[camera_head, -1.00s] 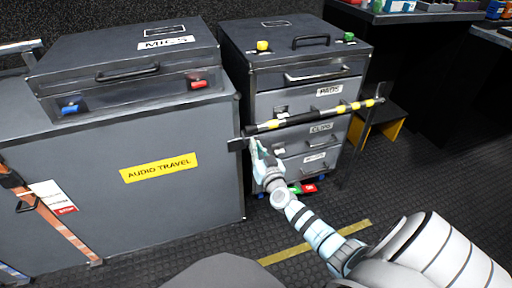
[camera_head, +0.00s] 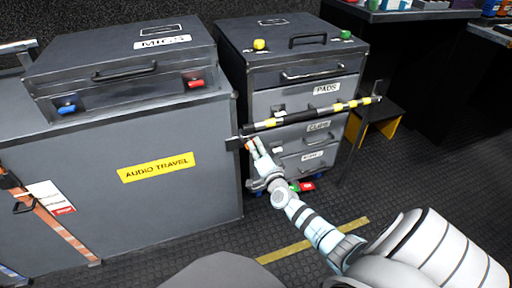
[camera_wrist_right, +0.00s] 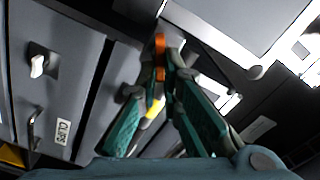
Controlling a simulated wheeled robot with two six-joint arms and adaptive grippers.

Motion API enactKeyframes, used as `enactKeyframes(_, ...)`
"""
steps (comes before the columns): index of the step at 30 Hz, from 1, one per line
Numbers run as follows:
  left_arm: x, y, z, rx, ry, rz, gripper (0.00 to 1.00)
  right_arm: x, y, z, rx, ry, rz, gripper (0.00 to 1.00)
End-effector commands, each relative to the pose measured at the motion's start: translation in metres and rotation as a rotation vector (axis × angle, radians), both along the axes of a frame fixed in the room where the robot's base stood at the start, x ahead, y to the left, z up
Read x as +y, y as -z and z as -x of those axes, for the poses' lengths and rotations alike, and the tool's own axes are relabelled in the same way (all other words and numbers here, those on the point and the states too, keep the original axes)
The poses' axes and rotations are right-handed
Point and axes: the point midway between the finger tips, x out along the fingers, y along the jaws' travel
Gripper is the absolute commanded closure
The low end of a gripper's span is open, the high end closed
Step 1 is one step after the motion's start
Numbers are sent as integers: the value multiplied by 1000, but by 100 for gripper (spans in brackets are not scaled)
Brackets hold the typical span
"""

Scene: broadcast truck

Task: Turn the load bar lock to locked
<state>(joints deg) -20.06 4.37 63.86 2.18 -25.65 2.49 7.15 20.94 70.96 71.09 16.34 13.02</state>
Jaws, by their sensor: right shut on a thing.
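The load bar (camera_head: 310,115), black with yellow bands, runs across the front of the grey drawer cabinet (camera_head: 266,102). A black end bracket (camera_head: 234,143) is at its left end, beside the large grey case. A small orange lever (camera_head: 248,145), which looks like the lock, is at this end; it also shows in the right wrist view (camera_wrist_right: 159,44). My right gripper (camera_head: 254,148) is shut on the orange lever, its fingers (camera_wrist_right: 165,70) reaching up from below. The fingers hide part of the lever, and I cannot read any lock marking. My left gripper is not in view.
The large grey case (camera_head: 200,200) with a yellow AUDIO TRAVEL label stands close left of my right gripper. A MICS case (camera_head: 120,65) sits on it. A red and green piece (camera_head: 306,187) lies low by the cabinet. The floor (camera_head: 400,190) at right is open.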

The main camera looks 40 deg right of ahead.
Motion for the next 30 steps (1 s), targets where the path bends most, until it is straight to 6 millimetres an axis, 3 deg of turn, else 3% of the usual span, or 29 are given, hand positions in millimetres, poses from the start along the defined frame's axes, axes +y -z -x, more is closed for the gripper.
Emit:
enactKeyframes(15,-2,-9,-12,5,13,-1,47,-1,7,1,-128,0,-380,100)
enactKeyframes(30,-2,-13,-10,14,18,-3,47,-1,9,1,-163,0,-482,100)
